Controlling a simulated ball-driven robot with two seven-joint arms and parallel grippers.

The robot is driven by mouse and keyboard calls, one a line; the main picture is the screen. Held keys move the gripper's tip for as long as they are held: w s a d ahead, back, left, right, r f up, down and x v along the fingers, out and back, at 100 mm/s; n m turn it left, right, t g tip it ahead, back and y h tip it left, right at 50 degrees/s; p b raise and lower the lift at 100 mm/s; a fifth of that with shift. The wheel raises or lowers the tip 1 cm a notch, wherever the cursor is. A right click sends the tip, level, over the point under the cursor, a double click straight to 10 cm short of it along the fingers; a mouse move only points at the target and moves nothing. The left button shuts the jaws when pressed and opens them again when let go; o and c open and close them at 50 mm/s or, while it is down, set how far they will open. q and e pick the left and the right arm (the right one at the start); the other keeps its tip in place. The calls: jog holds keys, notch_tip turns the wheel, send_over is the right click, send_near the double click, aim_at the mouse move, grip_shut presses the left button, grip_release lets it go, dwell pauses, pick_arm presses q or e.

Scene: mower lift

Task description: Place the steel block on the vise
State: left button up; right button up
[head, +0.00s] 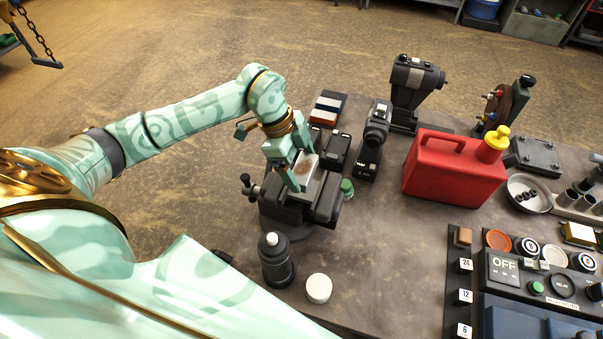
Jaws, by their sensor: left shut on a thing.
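My left gripper (292,172) reaches down from the left over the vise and is shut on the steel block (309,163). The block is a light metal piece with a brown patch on its face. The dark vise (325,199) stands at the table's left edge, with its handle toward the left. The block is right at the top of the vise, between the gripper's fingers and the jaws. I cannot tell whether the block rests fully on the vise. My right gripper is not in view.
A red fuel can (452,175) with a yellow cap stands right of the vise. A black bottle (276,260) and a white round lid (318,288) are in front of it. Black tools (373,140) stand behind. A control panel (540,285) fills the front right.

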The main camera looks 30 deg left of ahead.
aim_at(297, 167)
pick_arm(q)
jog(key=f, duration=0.3)
jog(key=shift+s+d+f+p, duration=0.15)
jog(key=shift+d+f+p, duration=0.05)
jog(key=shift+d+p, duration=0.2)
jog(key=shift+a+f, duration=0.1)
jog(key=shift+f, duration=0.1)
jog(key=shift+f, duration=0.1)
jog(key=o, duration=1.3)
jog(key=b+v, duration=0.1)
jog(key=v, duration=1.1)
jog(key=shift+b, duration=0.3)
